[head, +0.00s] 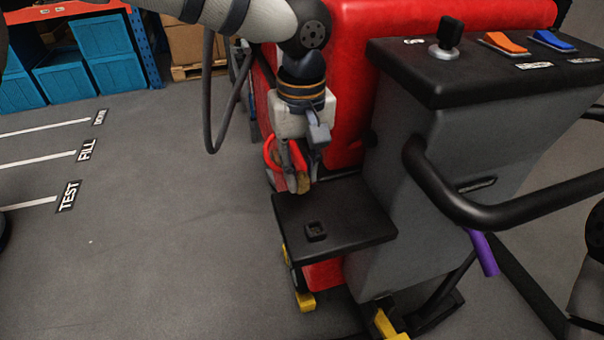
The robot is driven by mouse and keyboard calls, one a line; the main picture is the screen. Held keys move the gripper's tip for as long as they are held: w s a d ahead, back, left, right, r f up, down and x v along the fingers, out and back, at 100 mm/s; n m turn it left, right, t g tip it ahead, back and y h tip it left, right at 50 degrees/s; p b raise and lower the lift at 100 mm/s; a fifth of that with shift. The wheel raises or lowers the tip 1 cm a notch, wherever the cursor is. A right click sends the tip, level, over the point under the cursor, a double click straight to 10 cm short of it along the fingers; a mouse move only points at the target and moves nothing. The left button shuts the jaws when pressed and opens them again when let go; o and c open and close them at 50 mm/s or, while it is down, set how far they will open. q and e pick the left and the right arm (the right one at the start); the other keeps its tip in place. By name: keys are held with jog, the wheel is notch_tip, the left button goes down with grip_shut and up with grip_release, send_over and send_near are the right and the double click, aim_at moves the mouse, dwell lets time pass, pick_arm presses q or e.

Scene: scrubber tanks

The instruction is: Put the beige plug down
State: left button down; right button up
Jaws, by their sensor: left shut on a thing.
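My left gripper (301,176) hangs down from its arm at the upper middle of the head view. It is shut on a small beige plug (304,184), mostly hidden between the fingers. The gripper is just above the back edge of a black shelf (355,222) on the scrubber; I cannot tell whether the plug touches the shelf. A small square black holder (316,231) stands on the shelf, nearer the camera than the plug. My right gripper is not in view.
The scrubber has a red tank (350,95), a grey console (410,160) and a black curved handle (470,208) right of the shelf. A black hose (208,110) hangs at the left. Floor labels include TEST (68,196) and FILL (87,150). The left floor is clear.

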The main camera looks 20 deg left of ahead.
aim_at(301, 177)
pick_arm(q)
jog(key=shift+f, duration=0.75)
jog(key=shift+f, duration=0.15)
jog(key=c, duration=1.4)
grip_release()
jog(key=shift+c, duration=0.2)
notch_tip(301, 177, up, 12)
jog(key=shift+r, duration=0.2)
